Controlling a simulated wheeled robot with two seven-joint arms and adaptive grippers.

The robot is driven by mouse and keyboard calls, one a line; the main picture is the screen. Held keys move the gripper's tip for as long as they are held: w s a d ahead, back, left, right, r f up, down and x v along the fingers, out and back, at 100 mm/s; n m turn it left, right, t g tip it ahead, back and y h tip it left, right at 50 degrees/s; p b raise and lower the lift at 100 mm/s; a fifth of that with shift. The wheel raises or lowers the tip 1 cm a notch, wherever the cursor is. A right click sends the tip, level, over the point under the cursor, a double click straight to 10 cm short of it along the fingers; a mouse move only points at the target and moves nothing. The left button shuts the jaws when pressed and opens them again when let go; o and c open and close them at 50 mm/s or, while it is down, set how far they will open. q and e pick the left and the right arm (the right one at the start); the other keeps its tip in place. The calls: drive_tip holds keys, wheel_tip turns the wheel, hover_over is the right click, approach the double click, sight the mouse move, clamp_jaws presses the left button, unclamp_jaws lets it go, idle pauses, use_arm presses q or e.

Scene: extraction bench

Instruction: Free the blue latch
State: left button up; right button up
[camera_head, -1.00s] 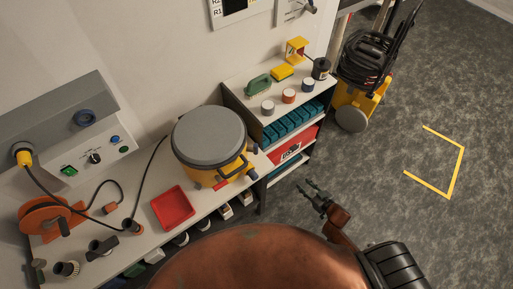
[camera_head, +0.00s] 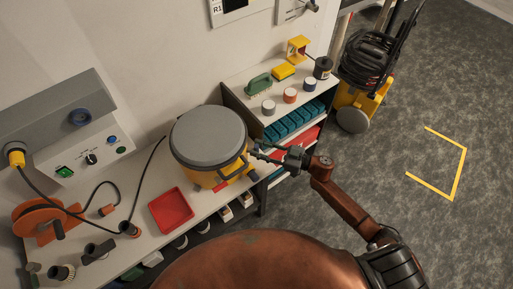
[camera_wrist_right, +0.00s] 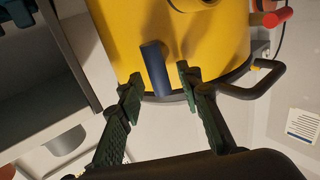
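The yellow drum (camera_head: 208,178) with a grey lid (camera_head: 208,136) stands on the bench; its yellow wall fills the top of the right wrist view (camera_wrist_right: 110,35). The blue latch (camera_wrist_right: 156,68) is a dark blue bar on that wall, pointing down in the wrist view. My right gripper (camera_head: 262,151) is at the drum's right side in the head view. In the wrist view, its fingers (camera_wrist_right: 158,86) are open, one on each side of the latch's lower end, with gaps showing. In the head view the latch is mostly hidden by the fingers. My left gripper is not in view.
A black handle (camera_wrist_right: 256,86) juts from the drum close to the right-hand finger. A red latch (camera_wrist_right: 278,17) sits farther round. The shelf unit (camera_head: 243,88) with teal and red boxes stands beside the drum. A red tray (camera_head: 170,210) lies left of it.

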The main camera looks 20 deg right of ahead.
drive_tip(key=shift+w+a, duration=0.35)
drive_tip(key=shift+a, duration=0.1)
clamp_jaws()
